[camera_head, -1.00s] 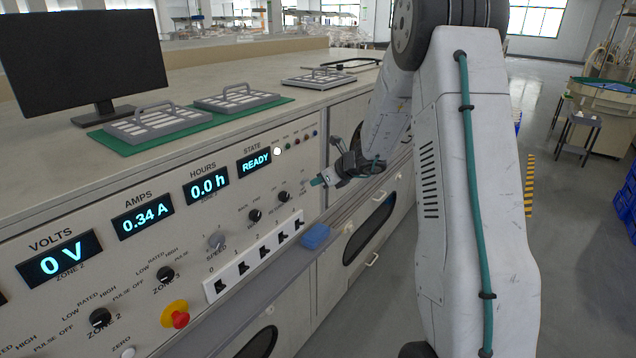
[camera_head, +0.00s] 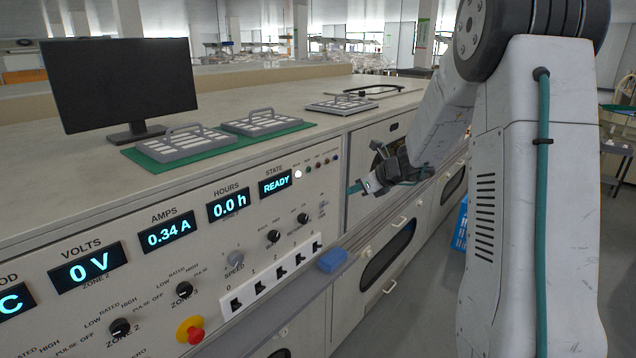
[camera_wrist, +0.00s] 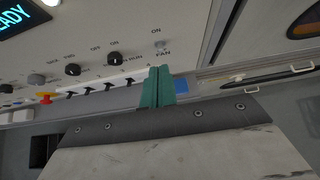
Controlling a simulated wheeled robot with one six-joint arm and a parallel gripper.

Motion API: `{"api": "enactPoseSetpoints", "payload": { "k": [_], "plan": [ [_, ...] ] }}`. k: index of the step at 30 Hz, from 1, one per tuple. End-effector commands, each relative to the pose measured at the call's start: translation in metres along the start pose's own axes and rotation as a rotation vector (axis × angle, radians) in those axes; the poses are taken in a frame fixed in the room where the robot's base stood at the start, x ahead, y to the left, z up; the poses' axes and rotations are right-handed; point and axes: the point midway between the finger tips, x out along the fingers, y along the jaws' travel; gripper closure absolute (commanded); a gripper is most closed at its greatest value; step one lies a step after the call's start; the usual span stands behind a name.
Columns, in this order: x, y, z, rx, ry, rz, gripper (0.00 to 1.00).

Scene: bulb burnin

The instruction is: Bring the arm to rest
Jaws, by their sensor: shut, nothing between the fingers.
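My gripper (camera_head: 357,187) is shut and empty, with teal fingertips pressed together. In the wrist view the closed teal fingers (camera_wrist: 158,88) point toward the panel, close to the FAN label. I cannot tell whether they are touching it. My arm is folded at the right of the head view. The displays read 0 V, 0.34 A, 0.0 h and READY (camera_head: 275,184).
A blue block (camera_head: 332,260) lies on the ledge below the switch row (camera_head: 277,272). A red-and-yellow emergency button (camera_head: 191,330) sits lower left. Handled racks (camera_head: 185,143) rest on a green mat beside a black monitor (camera_head: 122,85). Open floor lies at lower right.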

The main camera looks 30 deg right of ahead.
Motion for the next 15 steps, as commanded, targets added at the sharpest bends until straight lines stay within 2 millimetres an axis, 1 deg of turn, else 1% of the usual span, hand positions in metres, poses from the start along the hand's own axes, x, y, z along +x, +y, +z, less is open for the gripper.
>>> {"api": "enactPoseSetpoints", "payload": {
  "k": [5,8,9,11,12,14,15],
  "plan": [
    [0.001,0.001,0.0,-0.006,0.0,0.001,1.0],
    [0.001,0.003,0.001,-0.055,-0.003,0.011,1.0],
    [0.001,0.006,-0.001,-0.102,0.001,0.027,1.0],
    [0.001,0.019,-0.011,-0.204,0.024,0.078,1.0],
    [0.0,0.032,-0.022,-0.285,0.045,0.125,1.0],
    [-0.01,0.053,-0.03,-0.432,0.067,0.196,1.0],
    [-0.018,0.071,-0.033,-0.537,0.079,0.249,1.0]
  ]
}}
